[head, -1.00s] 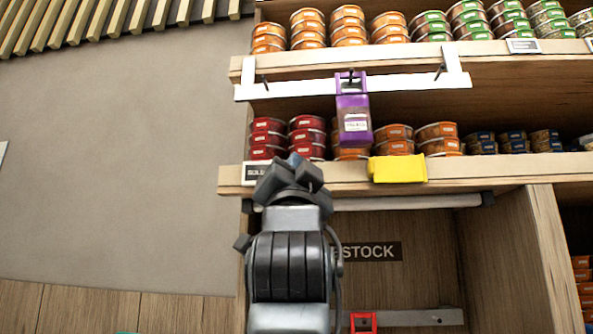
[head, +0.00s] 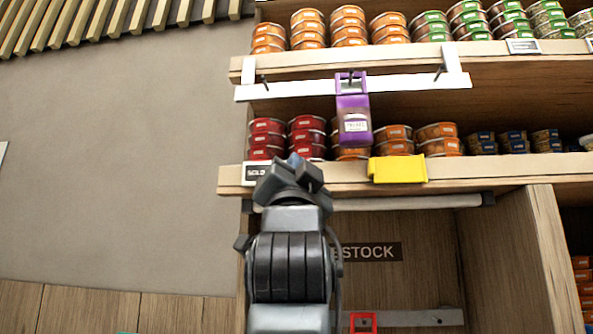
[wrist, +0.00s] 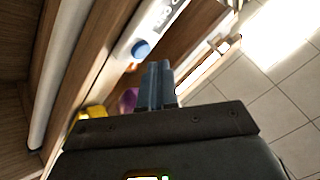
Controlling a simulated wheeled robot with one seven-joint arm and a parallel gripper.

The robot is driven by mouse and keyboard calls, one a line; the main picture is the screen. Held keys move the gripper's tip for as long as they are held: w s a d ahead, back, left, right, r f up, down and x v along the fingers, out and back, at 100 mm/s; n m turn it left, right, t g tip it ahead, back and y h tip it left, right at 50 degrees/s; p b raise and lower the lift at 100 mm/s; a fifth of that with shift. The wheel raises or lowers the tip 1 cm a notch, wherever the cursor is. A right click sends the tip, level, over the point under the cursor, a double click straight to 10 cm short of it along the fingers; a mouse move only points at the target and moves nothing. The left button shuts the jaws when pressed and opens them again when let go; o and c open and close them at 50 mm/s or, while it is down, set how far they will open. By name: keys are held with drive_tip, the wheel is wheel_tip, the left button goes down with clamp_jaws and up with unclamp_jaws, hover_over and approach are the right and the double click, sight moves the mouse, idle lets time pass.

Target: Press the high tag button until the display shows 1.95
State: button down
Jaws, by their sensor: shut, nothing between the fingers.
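A white shelf tag (head: 256,172) with dark lettering that looks like "SOLD" sits on the shelf edge at the left in the head view. My gripper (head: 291,160) covers its right part. In the wrist view the tag (wrist: 160,22) is cut off by the top edge, and its round blue button (wrist: 141,49) shows at the near end. My shut, empty gripper (wrist: 157,68) has its fingertips just below and right of the button in that picture, seemingly apart from it. I cannot read 1.95 or any number on it.
A yellow block (head: 398,169) sits on the same shelf edge to the right. A purple package (head: 353,118) hangs from a white rail (head: 300,88) above. Another tag (head: 523,46) is on the upper shelf. Cans line both shelves. A red frame (head: 363,322) is below.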

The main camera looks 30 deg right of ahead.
drive_tip(key=shift+w+d, duration=0.1)
idle(0.7)
drive_tip(key=shift+w+d, duration=0.15)
drive_tip(key=shift+w, duration=0.1)
drive_tip(key=shift+w+d+b, duration=0.25)
drive_tip(key=shift+w+b, duration=0.1)
idle(0.8)
drive_tip(key=shift+s, duration=0.1)
drive_tip(key=shift+s+a+b, duration=0.3)
drive_tip(key=shift+s+a, duration=0.15)
drive_tip(key=shift+s, duration=0.15)
idle(0.4)
drive_tip(key=shift+s+a+b, duration=0.25)
drive_tip(key=shift+s+a, duration=0.5)
drive_tip(key=shift+s, duration=0.3)
drive_tip(key=shift+s+a+b, duration=0.25)
drive_tip(key=shift+s+a, duration=0.5)
drive_tip(key=shift+s, duration=0.25)
